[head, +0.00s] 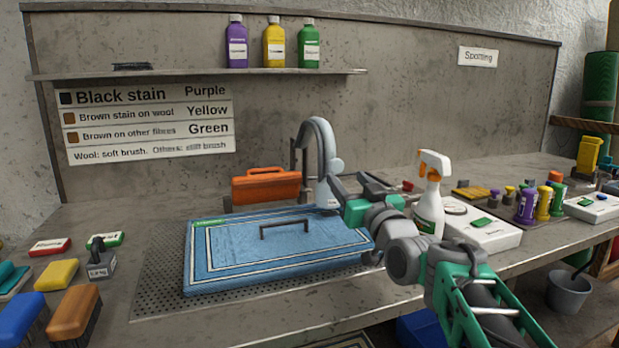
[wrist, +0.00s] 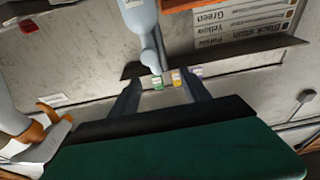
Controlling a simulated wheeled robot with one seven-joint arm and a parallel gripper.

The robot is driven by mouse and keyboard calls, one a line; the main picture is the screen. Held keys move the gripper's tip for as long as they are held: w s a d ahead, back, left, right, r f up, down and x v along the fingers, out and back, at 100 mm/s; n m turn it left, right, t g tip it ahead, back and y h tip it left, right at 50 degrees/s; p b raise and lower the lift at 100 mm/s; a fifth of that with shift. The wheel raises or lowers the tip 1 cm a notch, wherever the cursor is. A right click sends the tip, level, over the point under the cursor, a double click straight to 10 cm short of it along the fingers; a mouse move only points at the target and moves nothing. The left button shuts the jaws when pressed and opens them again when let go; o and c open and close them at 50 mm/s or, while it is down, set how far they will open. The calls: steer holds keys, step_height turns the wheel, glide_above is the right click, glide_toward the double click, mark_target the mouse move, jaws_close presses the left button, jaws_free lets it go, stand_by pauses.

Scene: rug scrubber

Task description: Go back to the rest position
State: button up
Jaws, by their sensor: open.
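My gripper (wrist: 160,80) is open in the wrist view, its two dark fingers apart with nothing between them. It points toward the back wall and shelf. In the head view my arm reaches in from the lower right, and its end is above the right back part of the blue rug (head: 230,262), near the grey curved spout (head: 318,140); the fingers are hard to make out there. The rug lies flat on a perforated plate (head: 160,290) and carries a dark bar handle (head: 284,227). The spout also shows in the wrist view (wrist: 143,25).
A white spray bottle (head: 431,195) stands close beside my arm. An orange case (head: 266,186) is behind the rug. Brushes (head: 75,310) and blocks lie at left. Purple (head: 237,42), yellow (head: 274,42) and green (head: 309,44) bottles stand on the shelf. Small bottles (head: 527,205) are at right.

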steer(key=s+f+m+g+h+p, duration=0.1)
steer(key=s+f+g+h+p, duration=0.1)
steer(key=s+g+p, duration=0.6)
steer(key=s+f+m+g+h+p, duration=0.1)
steer(key=s+f+g+h+p, duration=0.2)
steer(key=s+g+p, duration=0.5)
steer(key=s+d+f+p, duration=0.1)
steer(key=s+p, duration=0.8)
steer(key=s, duration=0.5)
steer(key=shift+f+m+g+p, duration=0.2)
steer(key=shift+m+g+p, duration=0.1)
steer(key=shift+c, duration=0.3)
